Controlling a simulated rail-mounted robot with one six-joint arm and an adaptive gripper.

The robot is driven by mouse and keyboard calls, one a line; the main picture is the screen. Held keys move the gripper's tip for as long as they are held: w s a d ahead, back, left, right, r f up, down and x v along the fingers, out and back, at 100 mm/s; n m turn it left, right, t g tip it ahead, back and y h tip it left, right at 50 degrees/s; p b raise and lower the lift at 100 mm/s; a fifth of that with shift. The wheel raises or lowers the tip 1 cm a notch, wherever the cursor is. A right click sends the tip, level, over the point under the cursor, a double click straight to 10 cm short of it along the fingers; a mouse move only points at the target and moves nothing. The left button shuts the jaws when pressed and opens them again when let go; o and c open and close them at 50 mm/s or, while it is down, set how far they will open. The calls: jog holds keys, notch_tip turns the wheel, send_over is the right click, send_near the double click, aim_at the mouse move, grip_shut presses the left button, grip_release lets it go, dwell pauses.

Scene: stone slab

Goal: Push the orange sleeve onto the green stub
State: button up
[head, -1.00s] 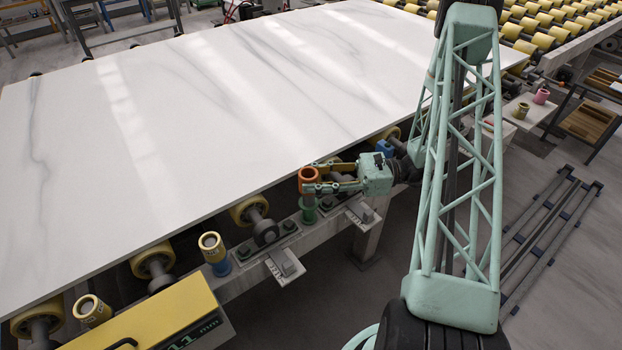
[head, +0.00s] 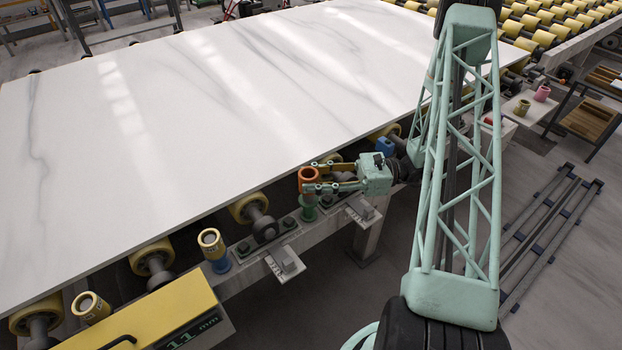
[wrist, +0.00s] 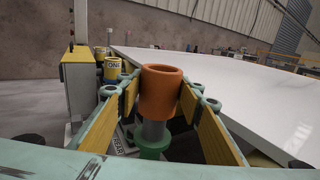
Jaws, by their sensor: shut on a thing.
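The orange sleeve (head: 308,180) is an open-topped ring, held upright at the front edge of the slab. My gripper (head: 312,182) is shut on it, with one finger on each side; the yellow-padded fingers show in the wrist view, flanking the sleeve (wrist: 160,95). The green stub (head: 309,212) stands directly below on the frame. In the wrist view a grey post shows between the sleeve's lower rim and the green base (wrist: 152,148). Whether the sleeve surrounds the post's top or only hovers over it is hidden.
The white slab (head: 200,120) lies on yellow rollers behind the sleeve. A blue part (head: 385,147) lies behind my gripper. Brackets (head: 285,263) line the frame.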

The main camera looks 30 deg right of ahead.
jog(key=shift+f+b, duration=1.05)
jog(key=shift+f, duration=1.35)
dwell(0.8)
jog(key=o, duration=1)
jog(key=shift+d, duration=0.1)
jog(key=shift+v, duration=5.95)
